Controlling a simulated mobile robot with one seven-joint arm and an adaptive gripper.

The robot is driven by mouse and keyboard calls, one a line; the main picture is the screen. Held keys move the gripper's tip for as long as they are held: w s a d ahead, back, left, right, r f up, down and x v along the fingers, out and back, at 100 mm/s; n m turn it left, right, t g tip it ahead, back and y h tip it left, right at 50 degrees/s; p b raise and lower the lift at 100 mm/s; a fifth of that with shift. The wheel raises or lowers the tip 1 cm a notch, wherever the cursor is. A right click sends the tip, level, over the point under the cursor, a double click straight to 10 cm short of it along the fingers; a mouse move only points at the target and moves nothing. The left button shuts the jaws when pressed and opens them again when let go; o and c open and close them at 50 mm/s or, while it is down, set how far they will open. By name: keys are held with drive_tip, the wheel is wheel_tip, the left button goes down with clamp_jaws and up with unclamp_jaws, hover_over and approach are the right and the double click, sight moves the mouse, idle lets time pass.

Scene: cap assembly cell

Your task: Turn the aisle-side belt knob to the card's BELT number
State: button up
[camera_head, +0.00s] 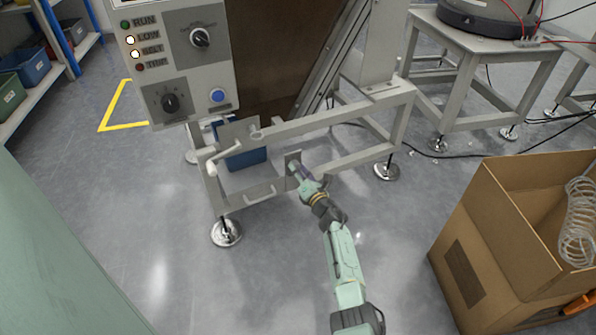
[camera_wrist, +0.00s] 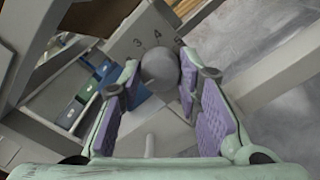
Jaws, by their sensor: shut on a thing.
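In the head view my gripper (camera_head: 296,170) reaches the small plate (camera_head: 291,158) on the machine's lower frame, hiding the knob. The knob's pointer is not clear. No card with a BELT number can be read.
The control panel (camera_head: 190,62) has RUN, LOW, BELT and TRIP lamps; LOW and BELT look lit white. A crank handle (camera_head: 222,157) juts from the frame (camera_head: 330,122) left of my gripper. A cardboard box (camera_head: 470,225) stands at right. Floor between is clear.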

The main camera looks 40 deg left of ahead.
drive_tip(key=c, duration=0.4)
drive_tip(key=shift+m, duration=0.3)
drive_tip(key=shift+m+p, duration=1.15)
drive_tip(key=shift+m, duration=6.45)
